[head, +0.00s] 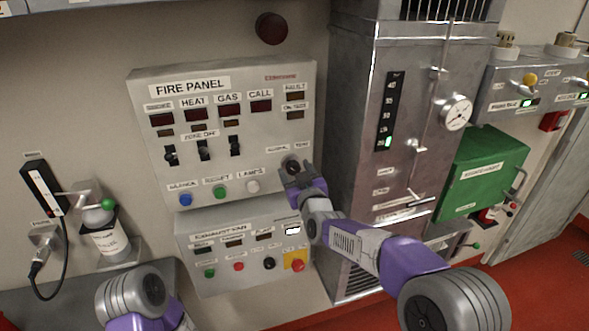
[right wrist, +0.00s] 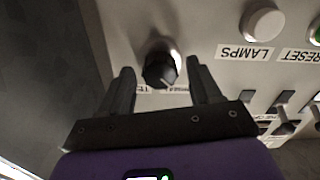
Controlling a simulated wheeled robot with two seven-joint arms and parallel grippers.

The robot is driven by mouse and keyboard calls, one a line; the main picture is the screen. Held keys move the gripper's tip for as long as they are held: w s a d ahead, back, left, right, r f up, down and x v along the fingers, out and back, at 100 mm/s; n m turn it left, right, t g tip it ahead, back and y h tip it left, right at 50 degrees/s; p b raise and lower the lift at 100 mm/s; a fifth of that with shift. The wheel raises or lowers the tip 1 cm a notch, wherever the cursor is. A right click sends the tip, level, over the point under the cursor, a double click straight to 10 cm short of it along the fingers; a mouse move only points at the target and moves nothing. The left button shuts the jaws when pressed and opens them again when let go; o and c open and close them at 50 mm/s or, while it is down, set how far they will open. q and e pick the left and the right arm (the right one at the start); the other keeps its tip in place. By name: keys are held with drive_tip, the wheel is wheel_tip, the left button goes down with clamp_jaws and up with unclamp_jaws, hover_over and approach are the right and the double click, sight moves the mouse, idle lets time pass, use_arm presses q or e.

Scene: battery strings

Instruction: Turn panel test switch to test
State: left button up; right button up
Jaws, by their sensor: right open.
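The panel test switch is a black rotary knob (head: 292,166) at the lower right of the fire panel (head: 285,125). Small labels, seemingly NORMAL and TEST, sit just above it in the head view. My right gripper (head: 291,176) is at the knob and partly covers it there. In the right wrist view the knob (right wrist: 160,70) lies between the two open fingers of my right gripper (right wrist: 162,80), with a gap on each side. Which way its pointer faces is unclear. My left gripper is out of the frame; only part of the left arm shows.
Blue (head: 185,200), green (head: 220,192) and white (head: 253,187) buttons line the panel's lower edge, left of the knob. The exhaust fan box (head: 225,270) is directly below. A metal cabinet (head: 350,140) stands close on the right.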

drive_tip(key=shift+w+a, duration=0.15)
drive_tip(key=shift+w, duration=0.35)
drive_tip(key=c, duration=1)
drive_tip(key=shift+f+m+b, duration=0.15)
drive_tip(key=shift+m+b, duration=1.15)
drive_tip(key=shift+b, duration=0.15)
drive_tip(key=m+b, duration=0.3)
drive_tip(key=m, duration=0.1)
drive_tip(key=shift+m, duration=0.3)
drive_tip(key=m+b, duration=0.3)
drive_tip(key=m, duration=0.2)
drive_tip(key=m+b, duration=0.1)
drive_tip(key=m, duration=0.4)
drive_tip(key=shift+m+b, duration=0.3)
drive_tip(key=shift+m, duration=0.2)
